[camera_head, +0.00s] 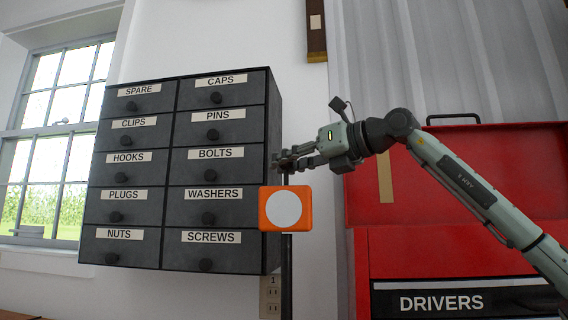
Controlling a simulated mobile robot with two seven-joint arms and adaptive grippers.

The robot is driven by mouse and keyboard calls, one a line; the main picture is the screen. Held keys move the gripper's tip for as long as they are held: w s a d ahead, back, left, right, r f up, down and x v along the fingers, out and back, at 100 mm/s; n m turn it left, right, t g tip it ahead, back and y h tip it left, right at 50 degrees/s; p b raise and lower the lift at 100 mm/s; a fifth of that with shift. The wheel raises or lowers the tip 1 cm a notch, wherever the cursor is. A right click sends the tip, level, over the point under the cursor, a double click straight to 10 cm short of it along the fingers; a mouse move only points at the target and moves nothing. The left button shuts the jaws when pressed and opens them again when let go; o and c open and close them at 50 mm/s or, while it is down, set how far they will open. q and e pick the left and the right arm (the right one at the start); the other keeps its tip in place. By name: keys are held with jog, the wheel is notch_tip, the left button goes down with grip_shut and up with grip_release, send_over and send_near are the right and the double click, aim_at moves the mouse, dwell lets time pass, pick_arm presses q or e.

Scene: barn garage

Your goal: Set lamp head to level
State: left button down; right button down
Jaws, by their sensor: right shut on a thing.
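The lamp head (269,222) is an orange rounded block with a white round face turned toward me, on a dark upright post (286,270). It looks about level in the head view. My right gripper (284,163) comes in from the right, just above the lamp head, with its fingers pointing left. It is shut on a thin dark part at the top of the lamp, which the fingers mostly hide. My left gripper is not in view.
A dark drawer cabinet (168,178) with labelled drawers hangs on the wall just left of the lamp. A red tool chest (450,180) with a DRIVERS label stands to the right, behind my right arm. A wall outlet (270,297) sits low behind the post.

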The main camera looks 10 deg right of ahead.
jog(key=shift+w+d, duration=0.25)
jog(key=shift+d, duration=0.1)
jog(key=c, duration=1.3)
grip_release()
jog(key=shift+d+f, duration=0.1)
jog(key=shift+d, duration=0.05)
jog(key=shift+o, duration=0.2)
jog(key=v, duration=1.2)
